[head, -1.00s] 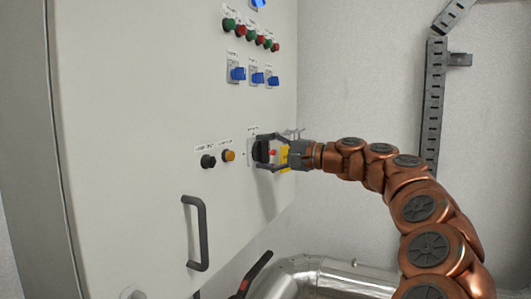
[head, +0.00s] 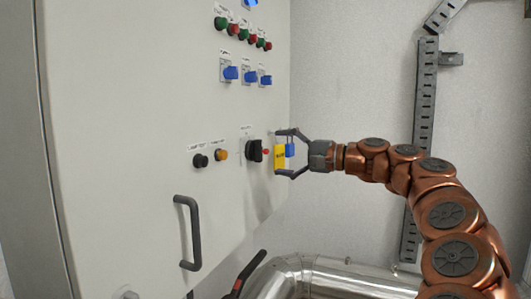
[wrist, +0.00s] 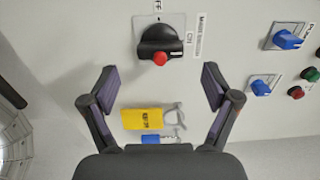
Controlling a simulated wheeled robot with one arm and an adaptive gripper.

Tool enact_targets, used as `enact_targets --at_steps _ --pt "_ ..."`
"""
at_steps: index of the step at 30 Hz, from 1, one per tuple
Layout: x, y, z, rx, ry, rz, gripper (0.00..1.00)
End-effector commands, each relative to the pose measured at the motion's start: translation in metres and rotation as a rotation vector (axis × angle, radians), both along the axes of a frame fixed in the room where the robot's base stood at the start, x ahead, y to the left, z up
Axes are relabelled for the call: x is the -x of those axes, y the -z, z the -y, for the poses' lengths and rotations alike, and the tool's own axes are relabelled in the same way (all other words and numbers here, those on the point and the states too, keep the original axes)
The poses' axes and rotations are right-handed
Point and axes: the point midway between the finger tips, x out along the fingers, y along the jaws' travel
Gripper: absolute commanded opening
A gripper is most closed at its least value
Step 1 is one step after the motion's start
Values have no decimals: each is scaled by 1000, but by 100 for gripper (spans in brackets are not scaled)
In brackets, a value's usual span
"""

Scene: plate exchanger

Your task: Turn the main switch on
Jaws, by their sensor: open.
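The main switch (head: 254,151) is a black rotary knob on a white plate, on the light cabinet door. In the wrist view the knob (wrist: 161,42) has a red dot on it, and its plate carries lettering; "ON" can be read at its right. My gripper (head: 284,152) is open and empty, to the right of the knob and apart from it. In the wrist view its two fingers (wrist: 157,82) are spread below the knob. A yellow tag (head: 280,158) and a blue padlock (head: 290,150) show between the fingers; the tag (wrist: 143,118) also shows in the wrist view.
A black button (head: 200,160) and an orange one (head: 222,154) sit left of the switch. Blue selector switches (head: 249,76) and red and green buttons are above. A dark door handle (head: 190,232) and a shiny metal pipe (head: 335,279) are below.

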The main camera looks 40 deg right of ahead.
Motion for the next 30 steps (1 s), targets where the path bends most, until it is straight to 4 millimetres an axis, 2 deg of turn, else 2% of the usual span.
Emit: enact_targets --at_steps 6,12,30 --pt "32 -1 20 2 3 3 88" --pt "46 -1 28 0 0 1 88" --pt "48 0 29 1 -1 1 88"
